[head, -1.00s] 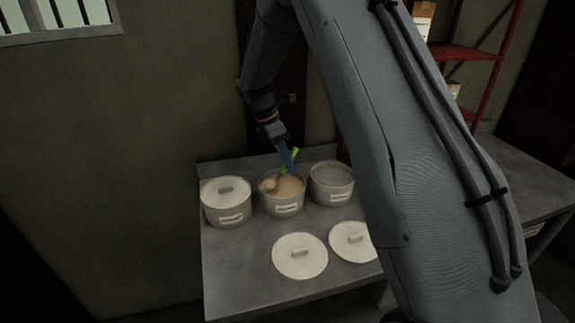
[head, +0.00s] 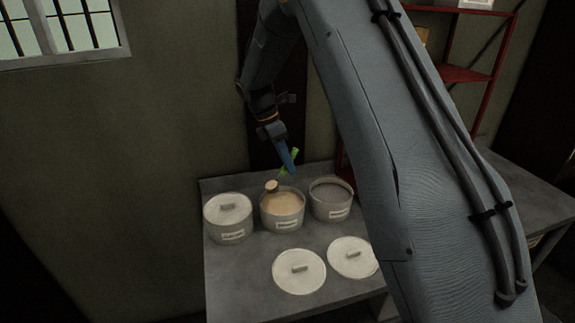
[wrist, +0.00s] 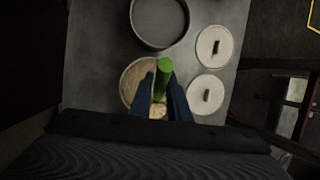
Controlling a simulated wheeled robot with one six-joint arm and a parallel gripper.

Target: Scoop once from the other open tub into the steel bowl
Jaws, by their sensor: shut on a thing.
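My gripper (head: 288,165) is shut on the green handle of a scoop (head: 290,160); the handle also shows between the blue fingers in the wrist view (wrist: 165,70). The scoop's head (head: 272,186) looks full of tan material and is above the back rim of the middle tub. The middle tub (head: 283,222) is open and holds tan contents. The right tub (head: 331,210) is open with a grey inside. The left tub (head: 229,236) has its lid on. I cannot make out a steel bowl in either view.
Two loose round lids (head: 299,271) and (head: 352,257) lie on the grey table (head: 240,285) in front of the tubs. A red shelf (head: 470,75) stands at the back right. My arm covers the table's right part.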

